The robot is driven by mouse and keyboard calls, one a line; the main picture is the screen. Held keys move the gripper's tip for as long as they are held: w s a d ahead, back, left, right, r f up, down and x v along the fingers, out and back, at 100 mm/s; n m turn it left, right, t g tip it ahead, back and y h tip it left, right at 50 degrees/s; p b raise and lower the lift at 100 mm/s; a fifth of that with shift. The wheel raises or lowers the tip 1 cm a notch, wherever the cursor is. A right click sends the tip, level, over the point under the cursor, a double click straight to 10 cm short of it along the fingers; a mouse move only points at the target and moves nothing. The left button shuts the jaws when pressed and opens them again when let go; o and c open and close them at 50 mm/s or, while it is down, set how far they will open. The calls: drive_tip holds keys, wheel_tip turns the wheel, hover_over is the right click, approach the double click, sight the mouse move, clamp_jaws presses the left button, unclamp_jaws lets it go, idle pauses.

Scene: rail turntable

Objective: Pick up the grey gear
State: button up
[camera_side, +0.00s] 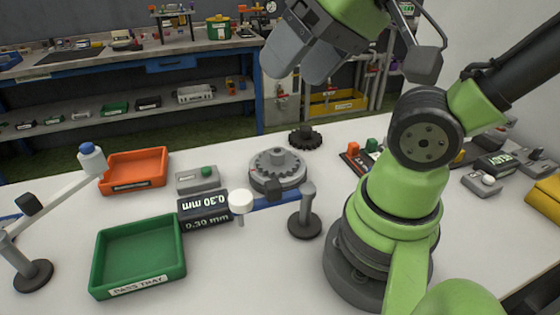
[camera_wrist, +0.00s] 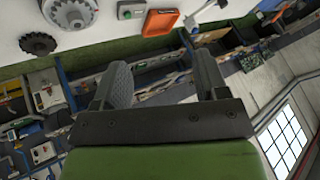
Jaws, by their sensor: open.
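The grey gear (camera_side: 278,160) lies flat on a round grey turntable (camera_side: 279,181) near the middle of the white table. In the wrist view the grey gear (camera_wrist: 74,12) shows at the top left, cut off by the frame edge. My gripper (camera_side: 298,70) is open and empty, high above the table's back edge, above and apart from the gear. In the wrist view my gripper (camera_wrist: 157,68) has its two fingers spread, pointing toward the floor and shelves behind the table. A dark, toothed gear (camera_side: 305,138) lies on the table just behind the turntable.
A rail arm (camera_side: 265,199) with a white knob and post stands in front of the turntable. An orange tray (camera_side: 135,171), a green pass tray (camera_side: 138,257), a black 0.30 mm block (camera_side: 204,211) and a green-button box (camera_side: 198,180) lie left. Control boxes (camera_side: 481,184) stand right.

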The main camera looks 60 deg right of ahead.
drive_tip(key=g+h, duration=0.3)
drive_tip(key=g, duration=0.3)
hover_over(277, 151)
drive_tip(key=f, duration=1.3)
drive_tip(key=s+f, duration=0.1)
drive_tip(key=f, duration=0.6)
drive_tip(key=shift+d, duration=0.35)
drive_tip(key=shift+w+a+f, duration=0.1)
drive_tip(key=shift+w+f, duration=0.05)
drive_tip(key=shift+f, duration=0.85)
drive_tip(key=shift+w+a+f, duration=0.1)
drive_tip(key=shift+w+f, duration=0.1)
drive_tip(key=shift+f, duration=0.85)
drive_tip(key=shift+w+a+f, duration=0.1)
drive_tip(key=shift+w+f, duration=0.05)
drive_tip(key=shift+f, duration=0.85)
clamp_jaws()
